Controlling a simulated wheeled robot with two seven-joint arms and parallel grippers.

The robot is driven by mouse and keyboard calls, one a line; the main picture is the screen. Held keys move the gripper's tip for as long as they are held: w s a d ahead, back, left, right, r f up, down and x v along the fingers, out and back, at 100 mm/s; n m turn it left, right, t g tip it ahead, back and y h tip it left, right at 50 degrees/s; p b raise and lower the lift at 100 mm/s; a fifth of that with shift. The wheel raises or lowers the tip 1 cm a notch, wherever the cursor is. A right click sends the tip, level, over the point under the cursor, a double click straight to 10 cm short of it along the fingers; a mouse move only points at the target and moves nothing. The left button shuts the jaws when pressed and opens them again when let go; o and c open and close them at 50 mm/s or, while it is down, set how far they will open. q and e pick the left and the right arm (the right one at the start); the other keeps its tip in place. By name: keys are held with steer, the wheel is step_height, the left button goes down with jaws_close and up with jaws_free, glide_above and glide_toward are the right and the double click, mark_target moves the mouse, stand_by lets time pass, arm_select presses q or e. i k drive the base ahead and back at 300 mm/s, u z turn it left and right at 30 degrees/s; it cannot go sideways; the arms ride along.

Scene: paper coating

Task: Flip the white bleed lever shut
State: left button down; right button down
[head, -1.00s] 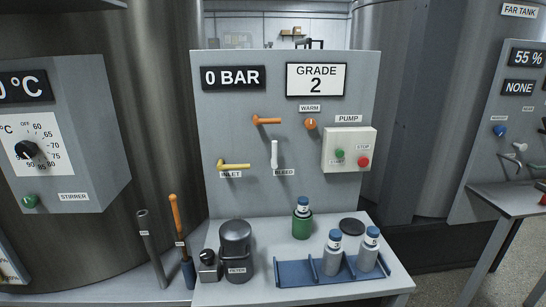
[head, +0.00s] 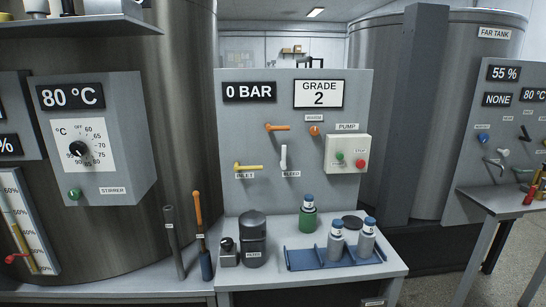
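The white bleed lever (head: 283,158) is on the grey panel (head: 350,210), just above its BLEED label (head: 291,174). Its handle stands roughly upright, apart from any gripper. The yellow inlet lever (head: 248,167) to its left lies level, as does an orange lever (head: 277,127) above it. The pressure display (head: 249,92) reads 0 BAR. Neither of my grippers shows in the head view, so their state is not visible.
The pump box (head: 347,153) is right of the levers. The space before the levers looks clear.

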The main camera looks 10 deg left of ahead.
mark_target(283, 155)
steer(key=u, duration=0.85)
steer(key=i, duration=0.65)
steer(key=z, duration=0.45)
